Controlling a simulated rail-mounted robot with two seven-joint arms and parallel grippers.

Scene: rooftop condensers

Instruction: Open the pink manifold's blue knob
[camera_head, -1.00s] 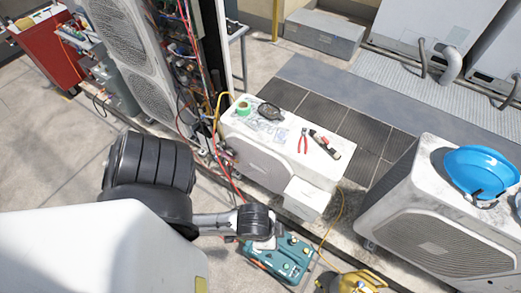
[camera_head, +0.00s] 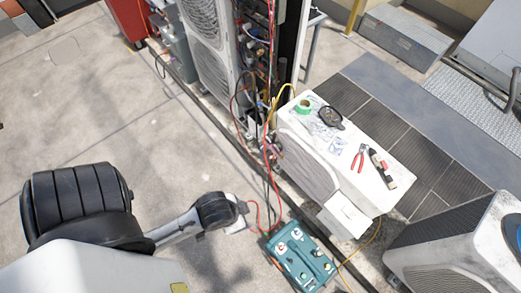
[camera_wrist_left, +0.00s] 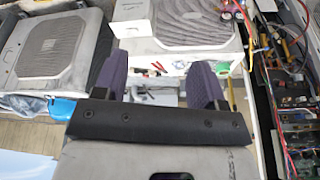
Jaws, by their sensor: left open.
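Red and yellow hoses run among the small fittings beside the open condenser unit (camera_head: 262,60) in the head view; parts there are too small to tell apart. My left gripper (camera_wrist_left: 158,88) shows in the left wrist view with two purple fingers spread apart and nothing between them. In the head view my left arm reaches in from the lower left, and its dark wrist is left of the teal machine; the fingers are not visible there. My right gripper is not in view.
A white condenser (camera_head: 312,170) carries green tape (camera_head: 303,106), red pliers (camera_head: 357,157) and other tools. A teal machine (camera_head: 300,258) with hoses stands on the ground before it. Another condenser (camera_head: 465,245) is at lower right. Concrete floor at left is clear.

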